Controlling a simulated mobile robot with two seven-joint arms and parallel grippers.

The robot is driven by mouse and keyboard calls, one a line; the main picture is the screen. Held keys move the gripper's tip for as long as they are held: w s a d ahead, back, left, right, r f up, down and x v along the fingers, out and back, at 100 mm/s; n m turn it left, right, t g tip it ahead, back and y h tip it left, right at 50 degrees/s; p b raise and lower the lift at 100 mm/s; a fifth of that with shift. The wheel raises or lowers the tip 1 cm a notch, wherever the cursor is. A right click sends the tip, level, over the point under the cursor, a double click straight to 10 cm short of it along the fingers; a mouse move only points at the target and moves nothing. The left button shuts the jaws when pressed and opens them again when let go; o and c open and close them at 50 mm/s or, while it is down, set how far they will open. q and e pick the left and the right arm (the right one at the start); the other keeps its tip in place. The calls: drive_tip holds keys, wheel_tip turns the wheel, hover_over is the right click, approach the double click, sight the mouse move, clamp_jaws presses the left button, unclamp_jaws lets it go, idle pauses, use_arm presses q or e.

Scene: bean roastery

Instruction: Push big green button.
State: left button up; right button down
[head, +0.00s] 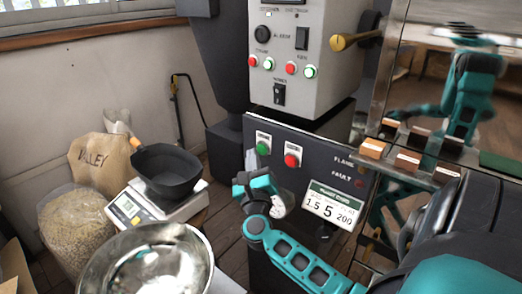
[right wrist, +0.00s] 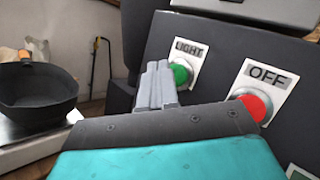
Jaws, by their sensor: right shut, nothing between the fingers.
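The big green button (head: 263,148) sits on the upper left of the dark lower panel, under a white label. In the right wrist view the green button (right wrist: 180,73) is on a plate reading LIGHT. My right gripper (head: 251,160) is shut and empty, just left of and below the button in the head view. In the right wrist view its closed fingers (right wrist: 157,84) overlap the button's left edge. I cannot tell whether they touch it. My left gripper is not in view.
A red OFF button (head: 291,160) is beside the green one. Smaller green and red buttons (head: 252,60) sit on the grey box above. A number card (head: 332,205) hangs at right. A scale (head: 125,208) with a black pan (head: 166,172) and a steel bowl (head: 135,250) stand left.

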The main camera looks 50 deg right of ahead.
drive_tip(key=shift+d, duration=0.1)
drive_tip(key=shift+d, duration=0.3)
drive_tip(key=shift+w+d, duration=0.1)
drive_tip(key=shift+d, duration=0.35)
idle(0.6)
drive_tip(key=shift+a, duration=0.85)
drive_tip(key=shift+a, duration=0.1)
drive_tip(key=shift+s+a, duration=0.15)
drive_tip(key=shift+a, duration=1.05)
drive_tip(key=shift+s+a, duration=0.15)
drive_tip(key=shift+a, duration=1.05)
drive_tip(key=shift+s, duration=0.1)
